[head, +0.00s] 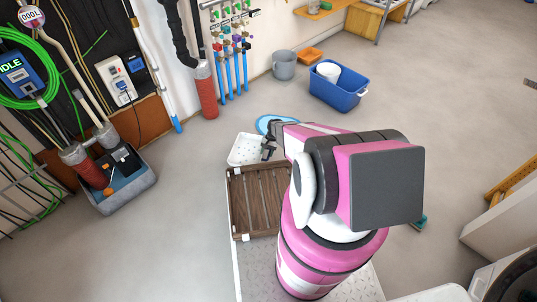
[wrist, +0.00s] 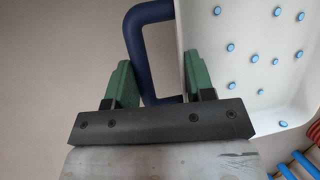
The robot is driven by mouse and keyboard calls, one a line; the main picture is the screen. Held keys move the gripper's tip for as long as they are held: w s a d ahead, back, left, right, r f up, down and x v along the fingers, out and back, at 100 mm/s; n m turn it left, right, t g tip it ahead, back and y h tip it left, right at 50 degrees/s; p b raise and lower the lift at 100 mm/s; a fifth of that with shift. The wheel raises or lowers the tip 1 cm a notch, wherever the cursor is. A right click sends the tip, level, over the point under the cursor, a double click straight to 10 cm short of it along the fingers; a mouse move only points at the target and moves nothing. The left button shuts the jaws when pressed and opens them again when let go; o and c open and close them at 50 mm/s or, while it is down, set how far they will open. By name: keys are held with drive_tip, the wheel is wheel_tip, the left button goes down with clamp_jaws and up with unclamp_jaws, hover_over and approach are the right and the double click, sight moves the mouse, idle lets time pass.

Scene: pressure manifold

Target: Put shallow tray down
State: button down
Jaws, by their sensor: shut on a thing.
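The shallow tray (head: 246,150) is white and shows in the head view just beyond the wooden slatted rack. In the wrist view the tray (wrist: 245,65) fills the upper right, with small blue dots on its inner face and a dark blue loop handle (wrist: 137,45) on its side. My gripper (head: 267,149) is at the tray's right side in the head view. In the wrist view the green fingers of my gripper (wrist: 160,82) stand on either side of the handle and hold the tray by it. I cannot tell how high the tray is above the floor.
A wooden slatted rack (head: 258,203) lies on my base. A light blue round thing (head: 272,121) is on the floor behind the tray. A blue tub (head: 340,92), a grey bucket (head: 284,66) and pipes (head: 229,75) are along the wall. Floor at left (head: 195,160) is clear.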

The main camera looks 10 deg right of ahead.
drive_tip(key=w+f, duration=0.1)
drive_tip(key=w+d+f, duration=0.1)
drive_tip(key=w, duration=0.1)
drive_tip(key=w+d+f, duration=0.1)
drive_tip(key=shift+w+d, duration=0.15)
drive_tip(key=shift+f, duration=2.1)
drive_tip(key=shift+c, duration=2.4)
unclamp_jaws()
drive_tip(key=v, duration=1.2)
drive_tip(key=s+a+r+n+t+h, duration=0.1)
drive_tip(key=s+r, duration=0.7)
drive_tip(key=r, duration=0.6)
drive_tip(key=s+a+r+n+t+h, duration=0.1)
drive_tip(key=s+r+n, duration=0.1)
drive_tip(key=s+r, duration=0.6)
drive_tip(key=s+a+r+n+t+h, duration=0.1)
drive_tip(key=s+r, duration=0.7)
drive_tip(key=r, duration=1.2)
drive_tip(key=shift+s+a+r+h, duration=0.3)
drive_tip(key=shift+s+a+r, duration=0.05)
